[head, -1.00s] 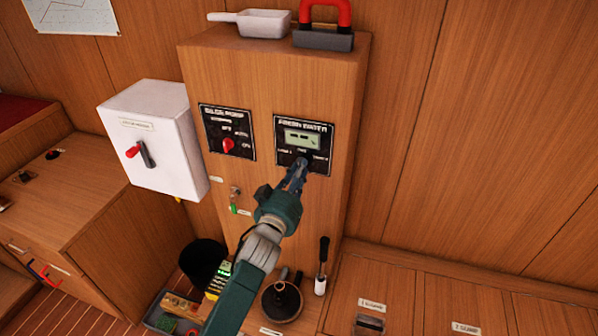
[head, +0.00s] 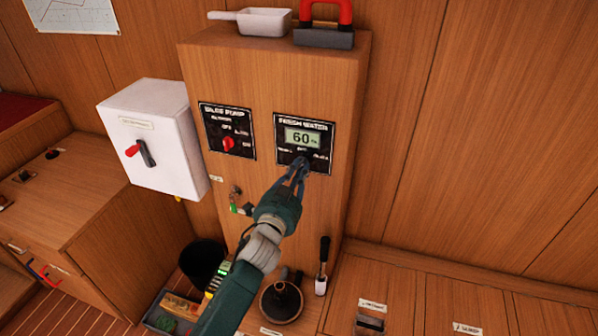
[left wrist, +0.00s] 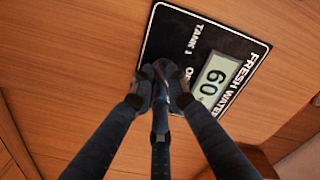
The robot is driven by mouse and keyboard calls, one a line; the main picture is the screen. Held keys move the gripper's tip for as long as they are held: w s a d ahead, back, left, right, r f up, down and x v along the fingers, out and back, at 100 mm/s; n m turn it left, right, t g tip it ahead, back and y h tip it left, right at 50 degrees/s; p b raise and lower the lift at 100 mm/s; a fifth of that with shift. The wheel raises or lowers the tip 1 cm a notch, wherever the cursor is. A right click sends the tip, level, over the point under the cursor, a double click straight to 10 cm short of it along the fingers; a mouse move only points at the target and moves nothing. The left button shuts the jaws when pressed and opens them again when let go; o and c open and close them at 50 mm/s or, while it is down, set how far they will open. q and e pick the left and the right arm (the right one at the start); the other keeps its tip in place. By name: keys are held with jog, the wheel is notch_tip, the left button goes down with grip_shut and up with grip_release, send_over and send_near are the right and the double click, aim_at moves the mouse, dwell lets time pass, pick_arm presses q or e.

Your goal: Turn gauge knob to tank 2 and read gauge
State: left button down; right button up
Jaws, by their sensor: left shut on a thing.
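The black FRESH WATER gauge panel (head: 327,130) is on the front of the wooden cabinet. Its display (head: 302,138) reads 60. In the left wrist view the panel (left wrist: 168,22) appears turned, with the display (left wrist: 216,80) reading 60 and the TANK 1 label in sight. My left gripper (head: 299,168) is at the panel's lower edge, its fingers shut on the gauge knob. In the left wrist view the gripper (left wrist: 161,86) covers the knob, so its pointing direction is hidden. The TANK 2 label is covered there. My right gripper is out of view.
The BILGE PUMP panel (head: 217,118) with a red knob (head: 229,143) is just left. A white box (head: 152,105) with a red-handled switch stands further left. A key with a green tag (head: 234,208) hangs below. A white scoop (head: 262,21) sits on top.

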pick_arm(q)
jog(key=shift+f+m, duration=0.15)
jog(key=shift+m, duration=0.35)
jog(key=c, duration=1.7)
grip_release()
jog(key=v, duration=1.2)
